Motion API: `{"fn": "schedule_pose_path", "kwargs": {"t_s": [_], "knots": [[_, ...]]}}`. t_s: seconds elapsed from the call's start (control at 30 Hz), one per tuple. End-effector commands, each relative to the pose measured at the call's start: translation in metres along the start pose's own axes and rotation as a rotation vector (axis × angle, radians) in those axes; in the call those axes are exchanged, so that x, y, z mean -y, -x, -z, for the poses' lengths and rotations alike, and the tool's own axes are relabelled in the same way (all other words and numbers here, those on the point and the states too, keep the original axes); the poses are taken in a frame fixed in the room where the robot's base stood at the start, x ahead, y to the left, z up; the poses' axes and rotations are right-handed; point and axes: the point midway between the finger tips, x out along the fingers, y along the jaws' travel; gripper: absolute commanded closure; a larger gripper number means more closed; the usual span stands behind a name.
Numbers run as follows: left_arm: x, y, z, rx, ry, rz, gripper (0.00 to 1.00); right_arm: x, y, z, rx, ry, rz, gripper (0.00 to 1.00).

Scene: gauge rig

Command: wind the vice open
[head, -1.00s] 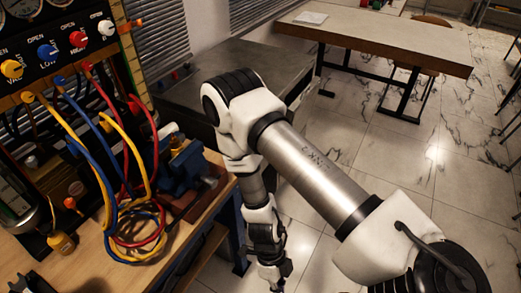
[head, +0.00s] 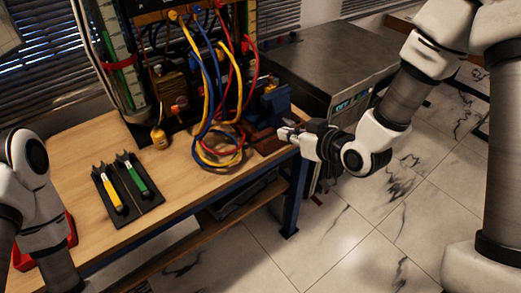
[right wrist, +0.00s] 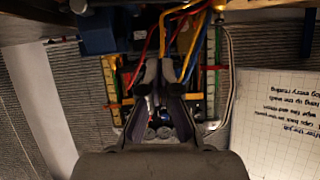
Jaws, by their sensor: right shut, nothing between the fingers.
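My right gripper (head: 284,132) comes in from the right at the bench's right edge, just in front of the vice. Its fingers are shut and empty. In the right wrist view, the shut fingers (right wrist: 160,75) point up the picture, and a blue block, probably the vice (right wrist: 98,32), is at the upper left. I cannot make out the vice's handle or its jaw gap. Part of my left arm shows at the left; its gripper is out of frame.
Yellow, blue and red hoses (head: 208,100) hang in loops left of the vice. A black tray (head: 127,190) with yellow and green tools lies on the bench (head: 85,148). A grey-topped cabinet (head: 325,65) stands behind right. The floor at front right is clear.

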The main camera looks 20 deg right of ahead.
Motion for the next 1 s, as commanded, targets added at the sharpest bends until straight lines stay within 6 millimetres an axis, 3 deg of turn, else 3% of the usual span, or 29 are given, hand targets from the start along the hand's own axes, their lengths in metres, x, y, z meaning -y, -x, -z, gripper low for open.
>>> {"fn": "schedule_pose_path", "kwargs": {"t_s": [0.07,0.27,0.63,0.8,1.0], "knots": [[0.000,-0.001,0.001,-0.002,-0.001,0.000,0.51,-0.001,0.001,0.011,-0.025,0.007,-0.005,1.00],[0.000,0.004,0.001,-0.002,-0.001,0.000,0.51,-0.001,-0.019,0.013,-0.022,0.011,-0.005,1.00],[0.000,0.020,0.001,-0.001,-0.001,0.000,0.51,-0.001,-0.099,0.015,-0.021,0.008,-0.004,1.00],[0.000,0.024,0.001,-0.001,-0.001,0.000,0.51,-0.002,-0.106,-0.014,-0.020,0.002,-0.006,1.00],[0.000,0.025,0.000,-0.001,-0.001,0.000,0.51,-0.002,-0.109,-0.025,-0.023,0.005,-0.007,1.00]]}}
